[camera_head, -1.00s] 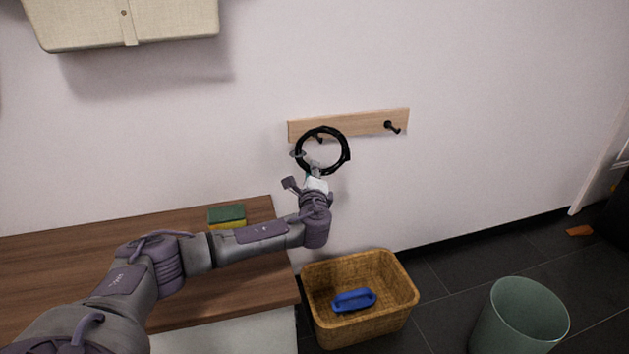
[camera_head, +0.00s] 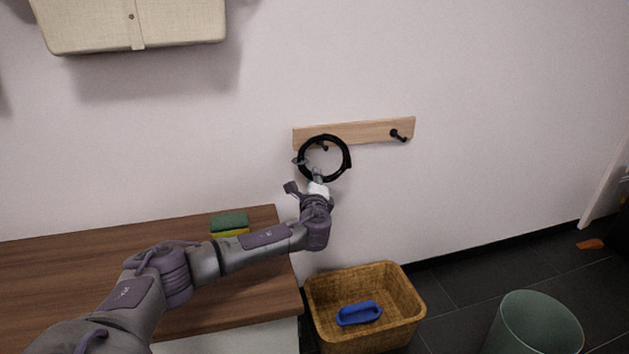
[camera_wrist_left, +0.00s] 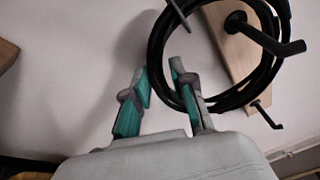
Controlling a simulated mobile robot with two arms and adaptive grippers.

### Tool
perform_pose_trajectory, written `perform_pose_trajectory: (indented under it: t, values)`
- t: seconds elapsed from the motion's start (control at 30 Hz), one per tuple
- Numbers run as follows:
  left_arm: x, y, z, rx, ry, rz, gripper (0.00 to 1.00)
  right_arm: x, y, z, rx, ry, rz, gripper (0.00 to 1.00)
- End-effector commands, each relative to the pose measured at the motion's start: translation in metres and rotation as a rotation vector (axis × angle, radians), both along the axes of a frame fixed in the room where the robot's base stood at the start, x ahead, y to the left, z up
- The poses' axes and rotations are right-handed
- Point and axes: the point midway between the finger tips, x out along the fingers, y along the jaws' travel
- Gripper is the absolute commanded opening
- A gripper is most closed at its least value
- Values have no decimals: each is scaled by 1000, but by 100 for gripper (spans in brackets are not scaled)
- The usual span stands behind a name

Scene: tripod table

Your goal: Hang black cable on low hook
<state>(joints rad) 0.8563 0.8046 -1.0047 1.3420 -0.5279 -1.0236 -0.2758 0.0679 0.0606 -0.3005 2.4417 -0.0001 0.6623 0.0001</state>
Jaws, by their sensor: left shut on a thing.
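The black cable (camera_head: 348,161) is a round coil held upright in front of the wooden hook board (camera_head: 362,131) on the wall. My left gripper (camera_head: 309,167) is shut on the coil's lower left side. The board's left hook (camera_head: 323,147) shows inside the coil's opening, and its right hook (camera_head: 398,136) is free. In the left wrist view, the cable (camera_wrist_left: 156,48) passes by my fingers (camera_wrist_left: 162,80), and the near hook (camera_wrist_left: 270,36) shows through the ring with its tip crossing the coil's far side. I cannot tell whether the cable rests on it. My right gripper is out of view.
A brown counter (camera_head: 120,262) with a green and yellow sponge (camera_head: 229,222) lies below left. A wicker basket (camera_head: 405,303) with a blue item (camera_head: 358,313) and a green bin (camera_head: 540,325) stand on the floor. A beige box (camera_head: 180,25) is high on the wall.

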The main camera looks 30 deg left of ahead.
Motion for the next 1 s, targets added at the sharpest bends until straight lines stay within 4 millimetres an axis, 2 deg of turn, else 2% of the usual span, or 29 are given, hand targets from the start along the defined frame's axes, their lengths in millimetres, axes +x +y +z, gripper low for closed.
perform_pose_trajectory:
  t: [0.37, 0.4, 0.57, 0.87, 1.0]
  values:
    - [0, 0, 0, 0, 0, 1, 0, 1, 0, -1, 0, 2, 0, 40]
    - [0, 0, 0, 0, 0, 1, 26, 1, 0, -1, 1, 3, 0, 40]
    - [0, 0, 0, 0, 0, 1, 53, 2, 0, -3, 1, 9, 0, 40]
    - [-1, 0, -1, 0, 1, 0, 54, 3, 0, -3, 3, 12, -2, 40]
    - [-8, -5, -2, 0, 3, 0, 54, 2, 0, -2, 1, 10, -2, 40]
